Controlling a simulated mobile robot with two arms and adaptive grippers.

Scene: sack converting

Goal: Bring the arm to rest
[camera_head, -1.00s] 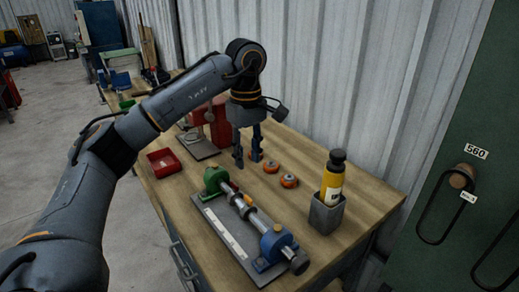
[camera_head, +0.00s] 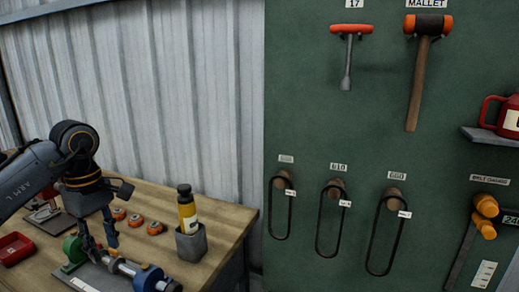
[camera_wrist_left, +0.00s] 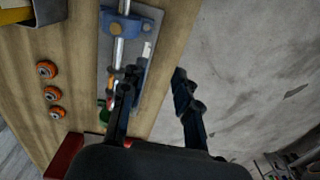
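My left arm (camera_head: 28,178) comes in from the left in the head view, bent over the workbench. My left gripper (camera_head: 100,242) points down, empty, with its fingers in front of the roller fixture (camera_head: 150,278) in the picture. In the left wrist view the gripper (camera_wrist_left: 155,80) shows its two fingers spread apart with nothing between them. The fixture (camera_wrist_left: 122,27), with a steel rod and blue end block, lies beyond the left finger, and grey floor lies beyond the right one. My right gripper is not in view.
On the workbench (camera_head: 215,225) stand orange-rimmed rings (camera_head: 155,228), a yellow bottle (camera_head: 187,212) in a grey holder (camera_head: 191,243) and a red tray (camera_head: 14,249). A green board (camera_head: 300,120) with a mallet (camera_head: 420,75) and hanging belts stands at right.

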